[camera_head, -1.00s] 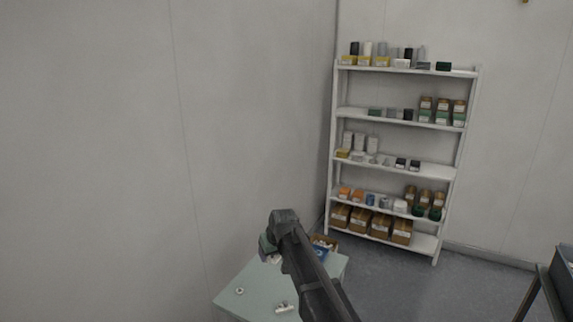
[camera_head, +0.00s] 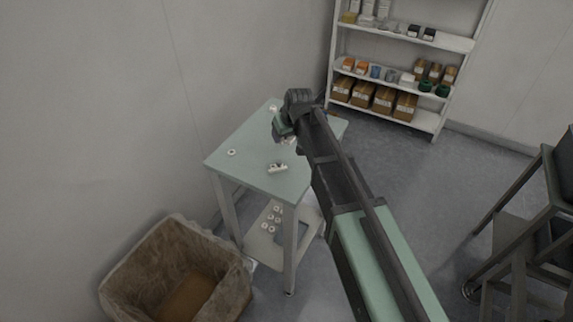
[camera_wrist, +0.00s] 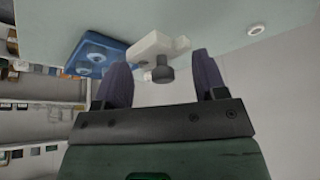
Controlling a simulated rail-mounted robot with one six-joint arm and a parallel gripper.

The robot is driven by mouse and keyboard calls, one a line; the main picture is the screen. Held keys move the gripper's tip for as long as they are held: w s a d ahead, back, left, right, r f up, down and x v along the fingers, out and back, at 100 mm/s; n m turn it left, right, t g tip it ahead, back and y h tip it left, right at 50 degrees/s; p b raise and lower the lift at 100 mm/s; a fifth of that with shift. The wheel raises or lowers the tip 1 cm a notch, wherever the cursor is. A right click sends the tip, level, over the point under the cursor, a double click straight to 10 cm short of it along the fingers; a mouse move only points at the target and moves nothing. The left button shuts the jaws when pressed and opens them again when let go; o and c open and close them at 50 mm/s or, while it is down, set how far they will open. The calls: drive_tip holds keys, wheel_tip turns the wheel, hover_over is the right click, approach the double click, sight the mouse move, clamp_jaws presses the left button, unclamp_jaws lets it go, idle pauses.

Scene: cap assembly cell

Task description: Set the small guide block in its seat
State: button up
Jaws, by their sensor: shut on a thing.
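My gripper (camera_wrist: 161,66) shows in the wrist view with its two dark fingers a little apart, shut on a white block (camera_wrist: 150,44). The block, which I take for the small guide block, spans the gap at the fingertips; a dark round knob stands out from it. The contact faces are hidden. A blue fixture (camera_wrist: 88,58) with pale round parts is on the table left of the block; I cannot tell whether it holds the seat. In the head view my gripper (camera_head: 286,136) is above the far part of the pale green table (camera_head: 238,172), its fingers too small to read.
A white piece (camera_head: 278,168) and a white ring (camera_head: 231,152) lie on the table. Several white rings are on its lower shelf (camera_head: 262,247). A lined bin (camera_head: 133,262) stands in front, a stocked rack (camera_head: 428,119) behind, and a dark cart (camera_head: 525,215) at right.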

sight(285, 154)
wheel_tip(285, 154, down, 7)
drive_tip(key=b, duration=0.5)
drive_tip(key=shift+w+f, duration=0.1)
drive_tip(key=shift+f, duration=0.1)
drive_tip(key=shift+r, duration=0.35)
drive_tip(key=shift+f, duration=0.25)
drive_tip(key=o, duration=1)
drive_tip(key=p+v, duration=1.1)
drive_tip(key=v, duration=0.1)
drive_tip(key=shift+r, duration=0.25)
drive_tip(key=shift+d, duration=0.1)
